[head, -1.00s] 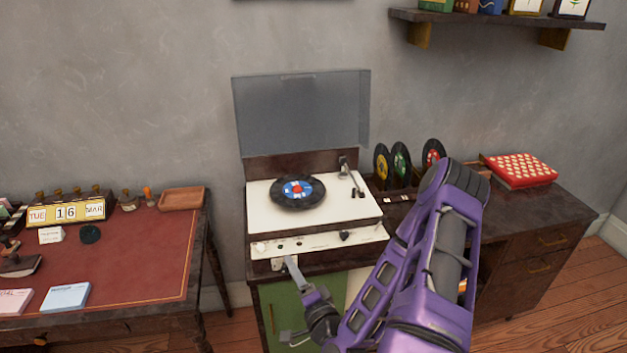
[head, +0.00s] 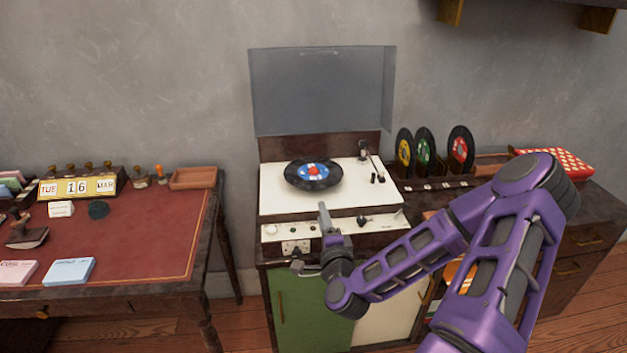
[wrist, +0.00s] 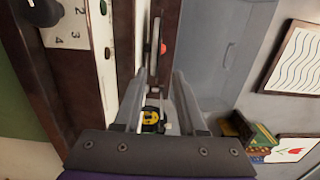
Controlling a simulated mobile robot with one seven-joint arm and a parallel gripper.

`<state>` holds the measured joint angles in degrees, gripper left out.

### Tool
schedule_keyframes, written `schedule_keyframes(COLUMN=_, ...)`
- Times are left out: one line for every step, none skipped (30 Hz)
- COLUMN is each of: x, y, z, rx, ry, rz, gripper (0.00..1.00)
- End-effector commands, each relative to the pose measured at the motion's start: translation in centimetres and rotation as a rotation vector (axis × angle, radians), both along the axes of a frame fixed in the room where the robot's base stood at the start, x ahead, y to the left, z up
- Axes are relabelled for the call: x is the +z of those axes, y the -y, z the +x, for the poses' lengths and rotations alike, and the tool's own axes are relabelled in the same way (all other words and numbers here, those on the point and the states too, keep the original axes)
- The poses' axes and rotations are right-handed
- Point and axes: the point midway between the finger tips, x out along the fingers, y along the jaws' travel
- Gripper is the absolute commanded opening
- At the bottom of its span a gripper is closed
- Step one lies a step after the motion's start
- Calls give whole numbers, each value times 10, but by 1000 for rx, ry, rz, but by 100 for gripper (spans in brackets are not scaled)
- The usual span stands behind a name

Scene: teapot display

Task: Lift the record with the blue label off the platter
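The record with the blue label (head: 314,175) lies flat on the turntable of the white-topped record player (head: 281,208). It is black, with red and white at its centre. The platter under it is hidden. My gripper (head: 310,238) is in front of the player's control panel, below and nearer than the record, and apart from it. In the wrist view my gripper (wrist: 158,100) shows two spread fingers with nothing held between them. I cannot clearly make out the blue label in that view.
A clear lid (head: 322,90) stands open behind the turntable. The tonearm (head: 370,160) is at the record's right. Upright records with yellow (head: 404,150), green (head: 424,150) and red (head: 460,150) labels stand in a rack at right. A desk (head: 150,235) is at left.

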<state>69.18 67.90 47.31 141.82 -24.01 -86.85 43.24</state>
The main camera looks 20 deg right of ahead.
Motion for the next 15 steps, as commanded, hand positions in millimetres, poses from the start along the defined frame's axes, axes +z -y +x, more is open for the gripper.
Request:
schedule_keyframes(x=2, y=3, z=10, rx=-1, ry=2, rz=0, gripper=40)
schedule_keyframes(x=2, y=4, z=15, rx=-1, ry=2, rz=1, gripper=40)
schedule_keyframes(x=1, y=5, z=21, rx=-1, ry=2, rz=1, gripper=40)
schedule_keyframes(x=1, y=6, z=25, rx=0, ry=0, rz=1, gripper=40)
schedule_keyframes(x=1, y=7, z=28, rx=-1, ry=0, rz=1, gripper=40)
schedule_keyframes(x=1, y=8, z=32, rx=-1, ry=0, rz=1, gripper=40)
schedule_keyframes(x=1, y=8, z=34, rx=0, ry=0, rz=1, gripper=40)
schedule_keyframes(x=1, y=8, z=35, rx=1, ry=-1, rz=1, gripper=40)
schedule_keyframes(x=1, y=9, z=37, rx=1, ry=-1, rz=1, gripper=40)
schedule_keyframes(x=1, y=9, z=39, rx=0, ry=0, rz=1, gripper=40)
schedule_keyframes(x=1, y=10, z=41, rx=0, ry=0, rz=1, gripper=40)
schedule_keyframes(x=1, y=12, z=44, rx=-1, ry=1, rz=1, gripper=40)
schedule_keyframes(x=0, y=13, z=48, rx=0, ry=1, rz=1, gripper=40)
schedule_keyframes(x=0, y=16, z=52, rx=-1, ry=1, rz=0, gripper=40)
schedule_keyframes(x=0, y=18, z=58, rx=-1, ry=1, rz=0, gripper=40)
